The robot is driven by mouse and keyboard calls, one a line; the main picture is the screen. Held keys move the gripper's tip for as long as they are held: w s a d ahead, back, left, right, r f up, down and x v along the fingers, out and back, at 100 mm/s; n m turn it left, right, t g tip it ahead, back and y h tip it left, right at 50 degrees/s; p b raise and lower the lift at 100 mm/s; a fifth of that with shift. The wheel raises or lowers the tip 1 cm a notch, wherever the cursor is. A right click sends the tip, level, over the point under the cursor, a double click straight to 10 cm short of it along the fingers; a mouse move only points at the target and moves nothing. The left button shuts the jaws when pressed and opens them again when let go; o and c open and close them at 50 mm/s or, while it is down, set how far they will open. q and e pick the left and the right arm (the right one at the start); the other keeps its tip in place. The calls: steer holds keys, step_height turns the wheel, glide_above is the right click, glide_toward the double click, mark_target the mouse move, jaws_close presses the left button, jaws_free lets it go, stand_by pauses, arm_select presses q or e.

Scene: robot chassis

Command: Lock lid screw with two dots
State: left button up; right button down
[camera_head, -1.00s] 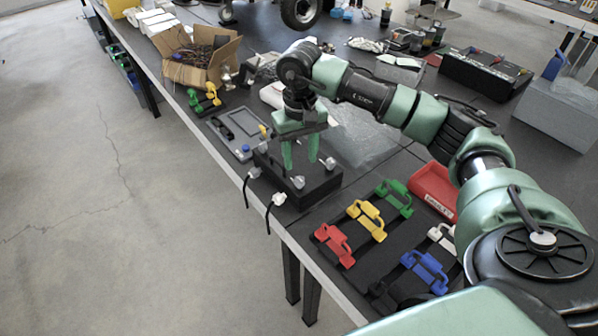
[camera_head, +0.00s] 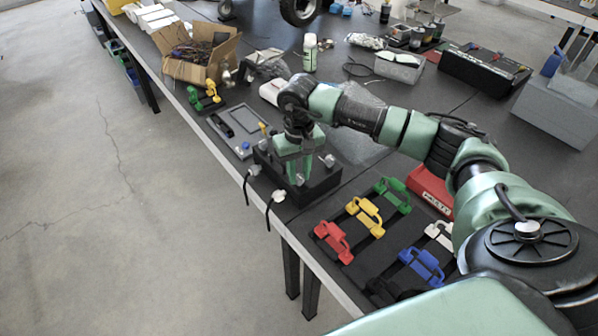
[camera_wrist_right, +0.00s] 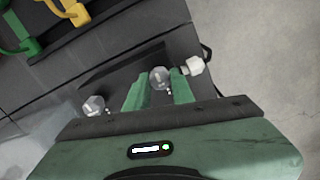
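The chassis is a black box (camera_head: 318,187) near the table's front edge. It carries clear, silvery screw knobs. One lid screw knob (camera_wrist_right: 160,78) stands between the fingers of my right gripper (camera_wrist_right: 160,88); the fingers close in on both its sides with no clear gap. In the head view my right gripper (camera_head: 299,180) reaches down onto the box from above. Another knob (camera_wrist_right: 94,105) stands free to the left in the wrist view, and it also shows in the head view (camera_head: 329,160). My left gripper is not in view.
White-tipped cable connectors (camera_head: 278,196) hang at the box's front edge. A grey tray (camera_head: 240,128) lies to the left. A black board with red (camera_head: 332,241), yellow, green, blue and white handles lies to the right. A red bin (camera_head: 432,190) stands behind it.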

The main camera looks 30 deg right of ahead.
steer(key=shift+f+m+b, duration=0.1)
steer(key=shift+m+b, duration=0.65)
steer(key=shift+m, duration=0.05)
steer(key=shift+m+b, duration=0.8)
steer(key=shift+m, duration=0.4)
steer(key=m+b, duration=0.2)
steer(key=m, duration=0.2)
steer(key=shift+m, duration=0.3)
steer(key=m+b, duration=0.1)
steer(key=m, duration=0.3)
steer(key=shift+m, duration=0.3)
steer(key=m+b, duration=0.1)
steer(key=m, duration=0.3)
steer(key=shift+m, duration=0.4)
steer(key=c, duration=1.2)
jaws_free()
